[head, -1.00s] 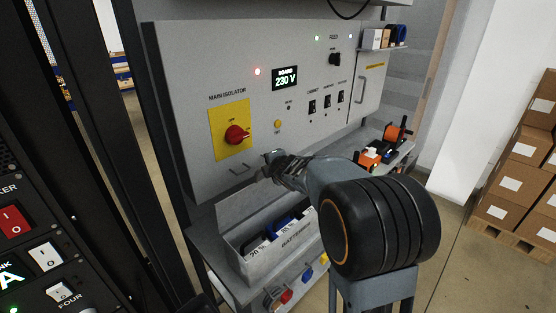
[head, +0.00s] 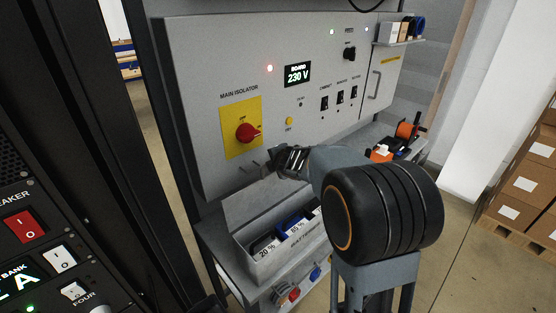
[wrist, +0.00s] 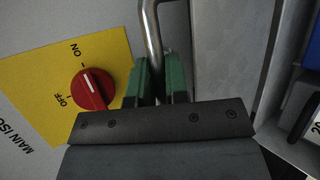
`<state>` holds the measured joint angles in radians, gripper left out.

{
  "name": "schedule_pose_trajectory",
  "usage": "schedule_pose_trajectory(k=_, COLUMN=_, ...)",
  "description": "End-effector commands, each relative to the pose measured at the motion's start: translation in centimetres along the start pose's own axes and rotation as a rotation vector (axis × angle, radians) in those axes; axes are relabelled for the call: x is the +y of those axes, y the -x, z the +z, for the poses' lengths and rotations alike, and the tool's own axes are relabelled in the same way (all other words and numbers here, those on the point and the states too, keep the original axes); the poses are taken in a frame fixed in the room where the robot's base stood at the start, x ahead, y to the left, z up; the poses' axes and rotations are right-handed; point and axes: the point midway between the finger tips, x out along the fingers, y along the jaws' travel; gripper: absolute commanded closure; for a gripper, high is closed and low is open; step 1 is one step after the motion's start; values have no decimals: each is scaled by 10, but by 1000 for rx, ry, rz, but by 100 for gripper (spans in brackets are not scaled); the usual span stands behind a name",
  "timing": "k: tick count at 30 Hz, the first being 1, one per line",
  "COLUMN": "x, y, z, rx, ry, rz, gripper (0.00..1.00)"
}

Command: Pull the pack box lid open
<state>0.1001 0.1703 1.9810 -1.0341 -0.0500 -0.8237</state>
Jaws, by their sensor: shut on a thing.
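The grey pack box (head: 275,262), marked BATTERIES, stands on the shelf below the board with its top open. Its grey lid (head: 262,197) is raised steeply at the back, in front of the board's lower edge. The lid also fills the upper middle of the wrist view (wrist: 230,45). My gripper (head: 277,166) is at the lid's upper edge. In the wrist view its green fingers (wrist: 160,82) are shut around a metal bar handle (wrist: 153,35). The fingers and my arm hide part of the handle and the lid's right end.
Several batteries (head: 292,224) with percent labels sit in the box. The red isolator switch (head: 248,132) on its yellow plate is close to my gripper. A dark rack (head: 60,240) stands at the left. Orange items (head: 405,131) lie on the shelf at the right. Open floor shows at the lower right.

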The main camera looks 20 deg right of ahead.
Motion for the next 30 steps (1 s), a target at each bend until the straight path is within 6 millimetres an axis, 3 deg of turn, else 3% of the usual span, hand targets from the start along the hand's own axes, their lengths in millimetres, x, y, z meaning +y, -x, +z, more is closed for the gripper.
schedule_pose_trajectory(k=7, x=-2, y=-1, z=0, rx=0, ry=1, rz=-5, gripper=100)
schedule_pose_trajectory(k=8, x=-2, y=-1, z=0, rx=0, ry=1, rz=-5, gripper=84)
schedule_pose_trajectory(k=15, x=-2, y=0, z=0, rx=0, ry=0, rz=-3, gripper=61)
schedule_pose_trajectory(k=23, x=0, y=2, z=-1, rx=0, ry=1, rz=-1, gripper=61)
schedule_pose_trajectory(k=30, x=3, y=34, z=0, rx=0, ry=0, rz=-1, gripper=61)
